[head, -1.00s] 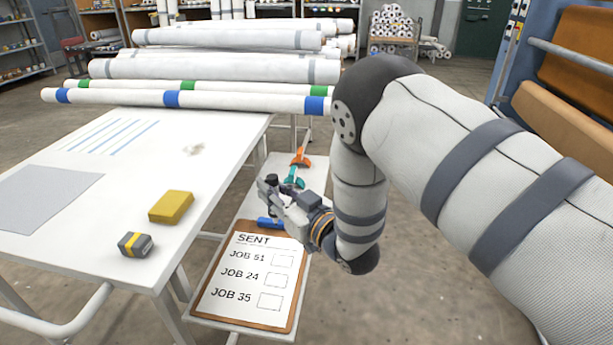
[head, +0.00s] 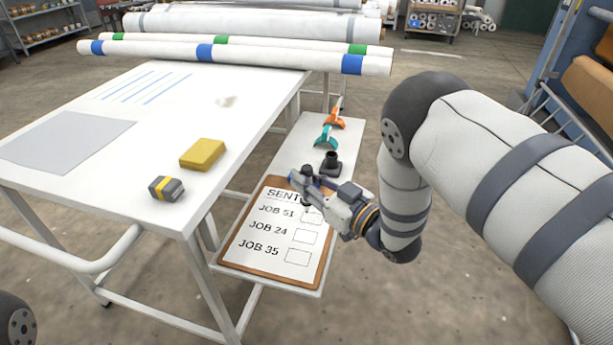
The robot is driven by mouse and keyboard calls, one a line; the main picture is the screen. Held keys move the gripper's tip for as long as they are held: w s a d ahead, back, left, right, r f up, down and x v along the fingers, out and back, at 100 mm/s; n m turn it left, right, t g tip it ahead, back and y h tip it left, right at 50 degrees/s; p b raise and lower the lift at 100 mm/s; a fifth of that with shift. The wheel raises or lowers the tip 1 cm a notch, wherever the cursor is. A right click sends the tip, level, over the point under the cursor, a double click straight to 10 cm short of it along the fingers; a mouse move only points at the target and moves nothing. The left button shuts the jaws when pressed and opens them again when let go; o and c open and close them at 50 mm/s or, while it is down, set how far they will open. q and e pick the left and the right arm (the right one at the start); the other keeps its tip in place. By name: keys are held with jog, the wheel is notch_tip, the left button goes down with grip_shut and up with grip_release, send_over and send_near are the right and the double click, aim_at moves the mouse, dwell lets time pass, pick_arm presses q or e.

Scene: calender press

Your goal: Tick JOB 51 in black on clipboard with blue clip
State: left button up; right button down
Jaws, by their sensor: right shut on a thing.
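The clipboard (head: 228,252) has a brown board and lies on the low shelf beside the table. Its white sheet (head: 262,229) reads SENT, JOB 51, JOB 24 and JOB 35, with a box by each. The blue clip is mostly hidden behind my right gripper (head: 301,189). That gripper is over the top right of the sheet, near the JOB 51 box, and partly covers that box. It is shut on a small dark thing, likely the black marker, mostly hidden by the fingers. I cannot tell whether it touches the paper. My left gripper is out of view.
A black holder (head: 330,164), a teal tool (head: 326,138) and an orange tool (head: 335,119) stand behind the clipboard on the shelf. The white table (head: 130,170) holds a yellow block (head: 202,154) and a grey-yellow block (head: 166,188). Long white rolls (head: 280,58) lie behind.

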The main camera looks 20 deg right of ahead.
jog(key=c, duration=2.2)
grip_release()
jog(key=shift+r, duration=0.1)
grip_shut()
jog(key=shift+p, duration=0.3)
jog(key=shift+f+b, duration=0.35)
jog(key=shift+f, duration=0.4)
jog(key=shift+s, duration=0.1)
jog(key=shift+s+d+r+p, duration=0.1)
jog(key=shift+s+r+p, duration=0.05)
jog(key=shift+s+p, duration=0.2)
jog(key=shift+s, duration=0.2)
jog(key=shift+d, duration=0.1)
jog(key=shift+w+d, duration=0.1)
jog(key=shift+d, duration=0.35)
